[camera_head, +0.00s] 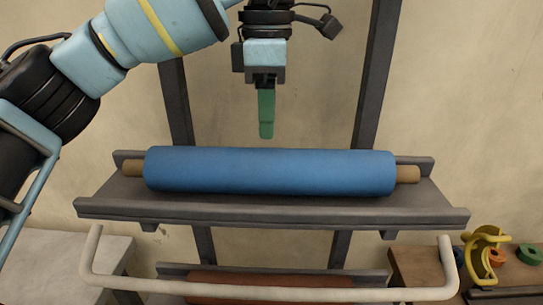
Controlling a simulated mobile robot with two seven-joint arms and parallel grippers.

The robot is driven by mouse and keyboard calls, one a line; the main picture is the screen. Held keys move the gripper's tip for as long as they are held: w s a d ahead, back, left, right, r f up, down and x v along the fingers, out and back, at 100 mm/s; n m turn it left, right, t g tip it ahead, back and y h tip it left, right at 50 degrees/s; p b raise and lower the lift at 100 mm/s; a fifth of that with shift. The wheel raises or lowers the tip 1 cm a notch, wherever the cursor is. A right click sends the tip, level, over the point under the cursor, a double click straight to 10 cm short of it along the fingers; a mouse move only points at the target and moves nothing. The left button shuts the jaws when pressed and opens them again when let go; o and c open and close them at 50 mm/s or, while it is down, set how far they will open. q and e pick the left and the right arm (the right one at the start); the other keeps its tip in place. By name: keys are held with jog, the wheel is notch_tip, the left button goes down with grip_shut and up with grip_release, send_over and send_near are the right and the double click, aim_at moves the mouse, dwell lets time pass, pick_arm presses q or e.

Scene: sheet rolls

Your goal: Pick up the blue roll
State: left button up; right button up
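The blue roll (268,171) lies across a dark grey shelf (270,212) in the middle of the camera_head view. A brown core end sticks out at each side of it. My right gripper is not in view.
Dark uprights stand behind the shelf on both sides. A reddish-brown roll (270,287) lies on a lower shelf. A pale bar (270,291) crosses in front of it. A yellow object (482,255) and small coloured rings are at lower right. A pale surface (62,262) is at lower left.

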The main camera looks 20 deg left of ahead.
aim_at(268, 149)
pick_arm(q)
jog(key=o, duration=0.5)
jog(key=shift+w, duration=0.3)
jog(key=shift+c, duration=0.2)
jog(key=o, duration=0.9)
notch_tip(268, 149, down, 3)
jog(key=shift+s+r, duration=0.1)
jog(key=shift+r, duration=0.1)
jog(key=shift+c, duration=0.2)
jog(key=shift+f, duration=2.55)
